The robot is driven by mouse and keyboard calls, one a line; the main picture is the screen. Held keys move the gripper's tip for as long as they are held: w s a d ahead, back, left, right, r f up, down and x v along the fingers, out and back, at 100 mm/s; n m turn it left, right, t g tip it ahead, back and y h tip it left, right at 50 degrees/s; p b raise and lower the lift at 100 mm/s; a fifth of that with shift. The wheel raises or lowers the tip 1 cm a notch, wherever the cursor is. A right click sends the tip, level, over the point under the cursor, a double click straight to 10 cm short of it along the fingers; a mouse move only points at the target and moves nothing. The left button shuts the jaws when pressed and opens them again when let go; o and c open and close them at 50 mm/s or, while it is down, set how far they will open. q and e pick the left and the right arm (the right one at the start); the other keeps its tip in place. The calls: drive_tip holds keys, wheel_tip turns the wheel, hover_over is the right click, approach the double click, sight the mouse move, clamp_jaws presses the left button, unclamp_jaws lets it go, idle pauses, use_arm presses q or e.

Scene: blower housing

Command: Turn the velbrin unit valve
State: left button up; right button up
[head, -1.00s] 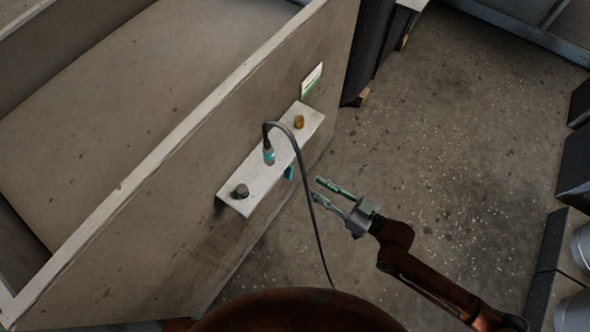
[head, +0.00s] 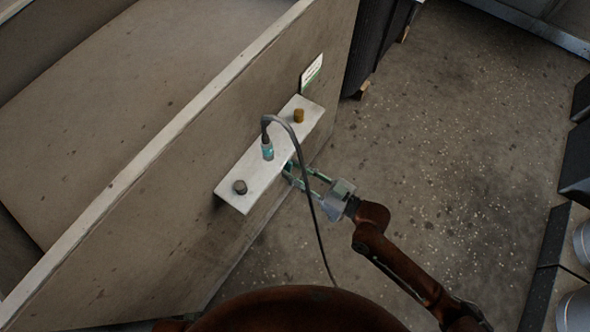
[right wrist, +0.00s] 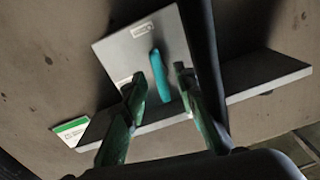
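The valve handle (right wrist: 160,76) is a teal lever on a grey plate (right wrist: 118,50) in the right wrist view. It stands nearly upright in that picture, tilted slightly. My right gripper (right wrist: 161,88) is open, with one fingertip on each side of the handle and gaps showing between them. In the head view my right gripper (head: 289,173) reaches in from the right, its fingertips at the near right edge of the white shelf (head: 246,170). My left gripper is not in view.
A grey cable (head: 309,190) loops from the connector past the right gripper.

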drive_tip(key=shift+c, duration=0.4)
clamp_jaws()
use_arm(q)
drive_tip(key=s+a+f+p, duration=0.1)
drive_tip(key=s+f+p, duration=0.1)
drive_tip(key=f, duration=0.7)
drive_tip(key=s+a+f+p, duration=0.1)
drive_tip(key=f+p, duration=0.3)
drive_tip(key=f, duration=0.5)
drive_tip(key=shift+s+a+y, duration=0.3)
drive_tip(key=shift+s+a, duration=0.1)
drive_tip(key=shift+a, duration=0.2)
use_arm(e)
drive_tip(key=shift+w+d+m, duration=0.1)
drive_tip(key=shift+m, duration=8)
